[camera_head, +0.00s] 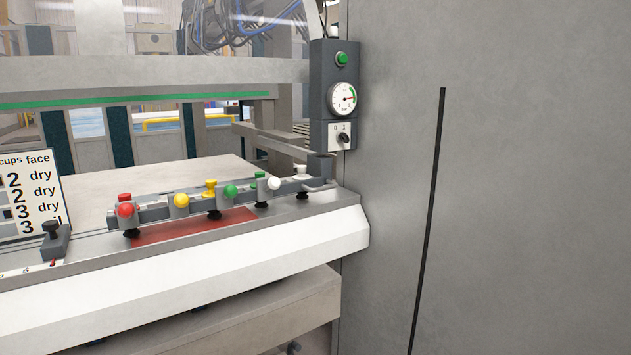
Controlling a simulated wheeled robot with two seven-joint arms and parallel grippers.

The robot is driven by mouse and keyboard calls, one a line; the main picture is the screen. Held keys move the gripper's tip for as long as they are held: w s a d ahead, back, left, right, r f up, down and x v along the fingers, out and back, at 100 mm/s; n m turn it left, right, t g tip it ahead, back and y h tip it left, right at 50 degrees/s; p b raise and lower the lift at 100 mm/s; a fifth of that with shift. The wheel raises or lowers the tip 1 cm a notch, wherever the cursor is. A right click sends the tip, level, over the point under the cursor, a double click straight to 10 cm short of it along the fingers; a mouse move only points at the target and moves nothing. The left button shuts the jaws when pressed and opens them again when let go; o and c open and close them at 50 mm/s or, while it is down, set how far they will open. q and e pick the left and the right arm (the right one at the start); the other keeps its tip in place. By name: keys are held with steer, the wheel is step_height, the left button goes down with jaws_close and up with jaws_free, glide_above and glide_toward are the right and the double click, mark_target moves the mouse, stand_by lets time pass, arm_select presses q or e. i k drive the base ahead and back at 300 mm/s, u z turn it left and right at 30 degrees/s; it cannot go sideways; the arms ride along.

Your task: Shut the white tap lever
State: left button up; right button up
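A row of taps sits on a grey rail along the machine's front ledge. The tap at the right end has a white cap (300,169). A white ball knob (274,184) sits to its left, close to the green-capped tap (260,180); it appears to be the white lever's end, with the lever lying along the rail. The lever's rod is too small to see clearly. The red knob (125,210) sits in front of its red-capped tap, facing me, unlike the yellow knob (180,200) and green knob (231,191), which sit left of their taps. Neither gripper shows.
A grey bracket arm (275,143) ends in a round post (321,166) just behind the white tap. A control box (333,95) with gauge and switch stands above. A large grey panel (520,180) fills the right. A sign (30,195) stands left.

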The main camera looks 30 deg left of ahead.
mark_target(274, 183)
steer(key=u, duration=0.1)
steer(key=i, duration=0.9)
steer(key=u, duration=0.6)
